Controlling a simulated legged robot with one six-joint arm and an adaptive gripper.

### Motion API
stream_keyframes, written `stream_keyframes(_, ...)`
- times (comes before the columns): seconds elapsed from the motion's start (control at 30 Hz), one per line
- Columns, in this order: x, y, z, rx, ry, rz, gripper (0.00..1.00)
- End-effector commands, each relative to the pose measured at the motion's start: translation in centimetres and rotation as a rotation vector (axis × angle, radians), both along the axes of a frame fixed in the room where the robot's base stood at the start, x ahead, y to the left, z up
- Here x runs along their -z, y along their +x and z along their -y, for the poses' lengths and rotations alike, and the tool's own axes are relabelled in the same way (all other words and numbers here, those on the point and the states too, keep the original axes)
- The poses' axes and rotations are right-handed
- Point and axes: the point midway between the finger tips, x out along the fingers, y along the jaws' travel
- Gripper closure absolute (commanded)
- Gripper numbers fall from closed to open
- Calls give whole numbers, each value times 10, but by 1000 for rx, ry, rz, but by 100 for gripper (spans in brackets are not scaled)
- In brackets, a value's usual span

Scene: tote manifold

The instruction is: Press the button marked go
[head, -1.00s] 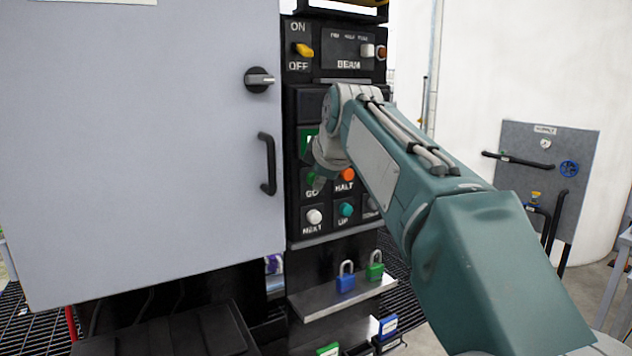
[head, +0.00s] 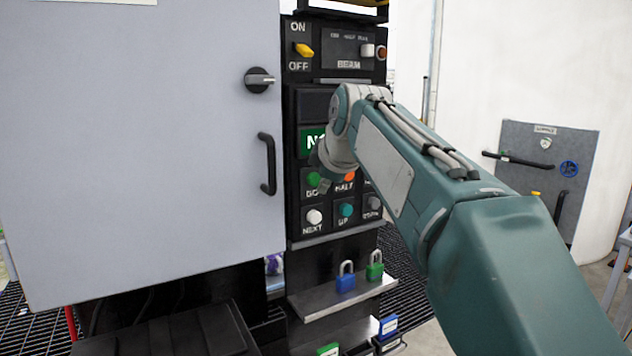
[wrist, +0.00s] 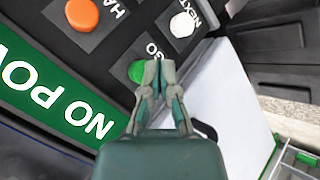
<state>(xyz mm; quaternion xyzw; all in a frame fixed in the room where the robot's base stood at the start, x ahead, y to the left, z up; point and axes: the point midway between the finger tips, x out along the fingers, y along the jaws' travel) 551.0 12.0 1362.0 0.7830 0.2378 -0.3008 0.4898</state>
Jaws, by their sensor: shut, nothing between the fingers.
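The green button marked GO (head: 313,179) is on the black control panel (head: 293,215), left of the orange HALT button (head: 349,175). In the wrist view the GO button (wrist: 138,72) shows just left of my fingertips, partly covered by them. My gripper (head: 325,186) is shut and empty, in front of the panel just right of the GO button. In the wrist view my gripper's fingertips (wrist: 159,64) meet at the button's right edge. I cannot tell whether they touch it.
The white NEXT button (head: 314,216) and teal UP button (head: 346,210) are below. A green sign reading "NO POW..." (wrist: 45,95) is above GO. A grey cabinet door with a black handle (head: 267,164) stands left. Padlocks (head: 345,280) sit on a shelf below.

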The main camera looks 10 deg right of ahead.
Motion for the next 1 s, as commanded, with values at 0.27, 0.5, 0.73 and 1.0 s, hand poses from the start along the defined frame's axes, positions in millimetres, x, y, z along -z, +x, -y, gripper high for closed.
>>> stream_keyframes(0.27,0,-1,0,0,0,1,100)
stream_keyframes(0.5,-1,-18,6,1,2,2,100)
stream_keyframes(0.73,-1,-36,12,1,0,2,100)
stream_keyframes(1.0,0,-49,16,0,0,1,100)
